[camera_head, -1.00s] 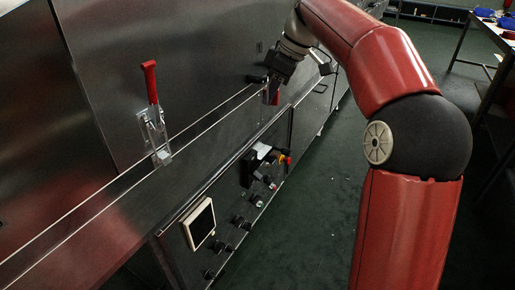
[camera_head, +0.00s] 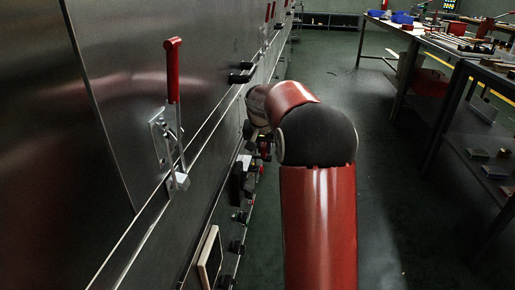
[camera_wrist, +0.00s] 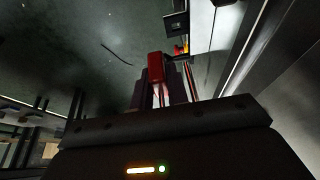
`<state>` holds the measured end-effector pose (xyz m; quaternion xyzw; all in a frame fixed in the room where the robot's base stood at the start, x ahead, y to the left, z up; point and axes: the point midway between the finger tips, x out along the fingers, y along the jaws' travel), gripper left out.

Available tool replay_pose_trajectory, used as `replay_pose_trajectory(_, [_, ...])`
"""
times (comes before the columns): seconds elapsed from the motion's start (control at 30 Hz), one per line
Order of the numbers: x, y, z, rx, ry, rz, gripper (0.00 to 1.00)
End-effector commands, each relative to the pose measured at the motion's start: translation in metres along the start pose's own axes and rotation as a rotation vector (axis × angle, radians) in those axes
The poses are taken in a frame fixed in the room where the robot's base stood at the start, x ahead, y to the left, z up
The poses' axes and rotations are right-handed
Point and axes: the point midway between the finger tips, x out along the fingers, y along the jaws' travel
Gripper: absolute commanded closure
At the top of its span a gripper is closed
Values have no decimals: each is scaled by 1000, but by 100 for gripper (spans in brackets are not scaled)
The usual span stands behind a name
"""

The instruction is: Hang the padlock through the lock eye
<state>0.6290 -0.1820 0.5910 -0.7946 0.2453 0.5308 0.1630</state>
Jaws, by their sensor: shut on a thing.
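In the wrist view, my gripper (camera_wrist: 160,90) is shut on the red padlock (camera_wrist: 155,68). The padlock's red body shows between the dark fingers; I cannot make out its shackle clearly. A small red and yellow part (camera_wrist: 181,48) lies just beyond the padlock, beside a dark square fitting on the machine's side. I cannot tell whether the padlock touches anything. I cannot pick out the lock eye for certain in either view.
A steel dryer wall fills the left, with a red-handled toggle clamp (camera_head: 172,110) on its ledge. Dark handles (camera_head: 240,77) stick out farther along. A control panel with a pale-framed screen (camera_head: 209,258) is below. Green floor is clear to the right, before workbenches (camera_head: 440,45).

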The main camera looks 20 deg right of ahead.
Motion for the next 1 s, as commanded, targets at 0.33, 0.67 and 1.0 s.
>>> replay_pose_trajectory(0.33, [0, -1, 1, -3, 4, -1, 100])
replay_pose_trajectory(0.67, [22, -1, 10, -4, 3, -1, 100])
replay_pose_trajectory(1.0, [49, -1, 22, -3, 3, -1, 100])
